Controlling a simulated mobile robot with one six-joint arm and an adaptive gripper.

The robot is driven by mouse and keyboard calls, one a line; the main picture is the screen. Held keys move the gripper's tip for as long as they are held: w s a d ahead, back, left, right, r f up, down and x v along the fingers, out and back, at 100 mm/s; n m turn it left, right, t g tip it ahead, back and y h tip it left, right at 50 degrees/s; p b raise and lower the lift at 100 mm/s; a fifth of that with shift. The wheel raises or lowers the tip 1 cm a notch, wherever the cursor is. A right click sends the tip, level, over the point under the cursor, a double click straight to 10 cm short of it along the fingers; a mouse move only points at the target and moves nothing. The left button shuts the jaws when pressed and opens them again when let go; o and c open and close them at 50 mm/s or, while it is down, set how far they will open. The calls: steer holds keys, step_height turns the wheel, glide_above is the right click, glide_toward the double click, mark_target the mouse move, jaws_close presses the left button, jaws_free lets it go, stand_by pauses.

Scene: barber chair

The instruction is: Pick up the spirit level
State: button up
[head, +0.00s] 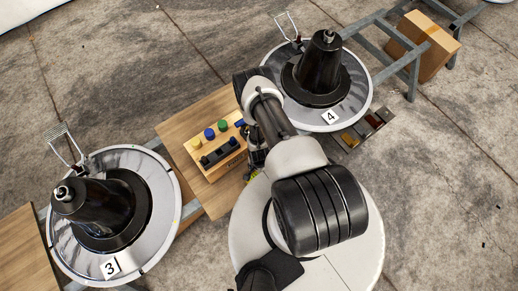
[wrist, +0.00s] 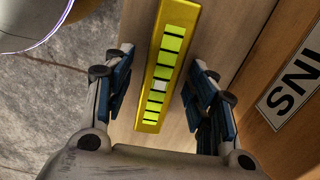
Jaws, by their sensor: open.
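The spirit level (wrist: 173,45) is a yellow bar with bright green windows and black marks. In the wrist view it lies on a wooden board, running from the top edge down to the middle. My gripper (wrist: 160,85) is open, with one blue-padded finger on each side of the level and visible gaps between. I cannot tell how far above the board the fingertips are. In the head view my gripper (head: 256,152) is partly hidden by my arm, and only a small yellow-green bit shows just below it, probably the level.
A wooden block (head: 217,152) with coloured pegs stands close to the left of my gripper; its lettered side (wrist: 297,88) is at right in the wrist view. Round metal dishes with black cones, numbered 3 (head: 165,222) and 4 (head: 352,112), flank the board (head: 185,105).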

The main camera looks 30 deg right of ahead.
steer(key=shift+f, duration=0.3)
steer(key=shift+c, duration=0.2)
jaws_close()
